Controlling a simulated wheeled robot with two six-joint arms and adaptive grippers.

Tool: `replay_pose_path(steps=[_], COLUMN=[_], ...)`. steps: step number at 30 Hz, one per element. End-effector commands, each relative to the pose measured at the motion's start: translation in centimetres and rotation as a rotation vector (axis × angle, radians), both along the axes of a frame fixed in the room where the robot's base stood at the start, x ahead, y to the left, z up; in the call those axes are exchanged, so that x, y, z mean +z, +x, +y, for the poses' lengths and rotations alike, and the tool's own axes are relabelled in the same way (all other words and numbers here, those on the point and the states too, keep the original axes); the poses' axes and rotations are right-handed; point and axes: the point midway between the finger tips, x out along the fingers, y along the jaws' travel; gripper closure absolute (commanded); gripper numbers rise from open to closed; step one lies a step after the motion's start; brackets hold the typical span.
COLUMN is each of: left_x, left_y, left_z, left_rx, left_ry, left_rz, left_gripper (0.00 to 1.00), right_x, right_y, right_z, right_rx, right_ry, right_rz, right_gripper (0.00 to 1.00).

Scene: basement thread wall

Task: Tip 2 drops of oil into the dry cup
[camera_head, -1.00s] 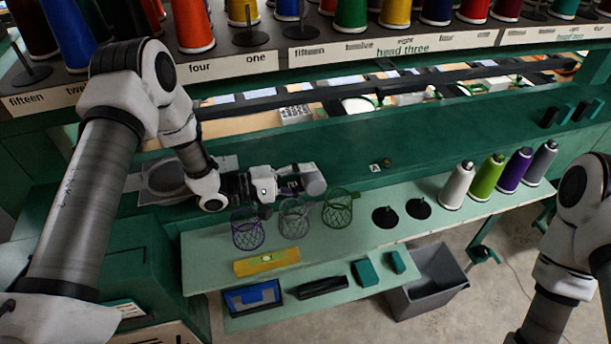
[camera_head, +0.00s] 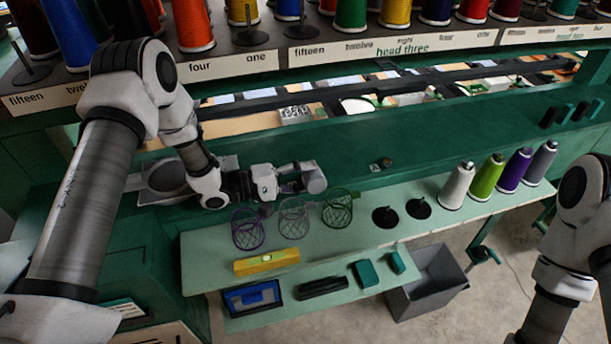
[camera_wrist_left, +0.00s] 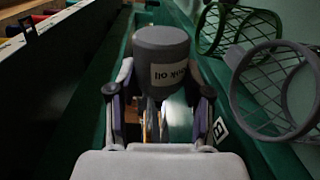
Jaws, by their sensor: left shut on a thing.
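My left gripper (camera_head: 290,184) is shut on a grey oil bottle (camera_head: 315,184), held lying over the green ledge behind the wire baskets. In the left wrist view the bottle (camera_wrist_left: 161,60) sits between the two fingers (camera_wrist_left: 155,105), its pale label partly reading "oil". A small brownish cup-like thing (camera_head: 387,162) stands on the ledge right of the bottle, next to a tag marked A (camera_head: 375,167). A tag marked B (camera_wrist_left: 220,130) lies beside the gripper in the wrist view; no cup shows clearly there. I cannot tell which cup is dry. My right gripper is out of view.
Purple, grey and green wire baskets (camera_head: 247,230) stand on the pale shelf just in front of the gripper. Several thread cones (camera_head: 457,186) stand at the right. A yellow block (camera_head: 266,262) lies at the front. A grey bin (camera_head: 428,285) stands below. The ledge right of tag A is largely clear.

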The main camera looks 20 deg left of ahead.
Motion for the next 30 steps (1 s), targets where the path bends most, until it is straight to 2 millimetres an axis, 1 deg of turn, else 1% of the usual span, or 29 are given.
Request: replay_pose_path(steps=[2, 6, 9, 17, 20, 30], left_x=[-0.3, -0.6, -0.5, -0.2, 0.2, 1.7], left_y=[0.0, 0.1, 0.1, 0.0, -0.7, -4.6], left_z=[0.0, 0.0, 0.1, 0.0, -0.5, -3.1], left_rx=[0.0, 0.001, 0.0, 0.0, -0.001, -0.002], left_ry=[0.042, 0.184, 0.242, 0.251, 0.276, 0.436], left_rz=[-0.062, -0.273, -0.357, -0.37, -0.41, -0.646], left_gripper=[0.86, 0.86, 0.86, 0.86, 0.86, 0.86], right_x=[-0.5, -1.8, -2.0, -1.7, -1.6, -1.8], right_y=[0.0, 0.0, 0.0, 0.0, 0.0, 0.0], right_z=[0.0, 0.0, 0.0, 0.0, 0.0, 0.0], right_rx=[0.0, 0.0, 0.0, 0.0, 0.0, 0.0], right_ry=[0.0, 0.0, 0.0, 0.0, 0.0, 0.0], right_rz=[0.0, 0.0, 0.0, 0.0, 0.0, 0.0], right_gripper=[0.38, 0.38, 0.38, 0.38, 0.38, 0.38])
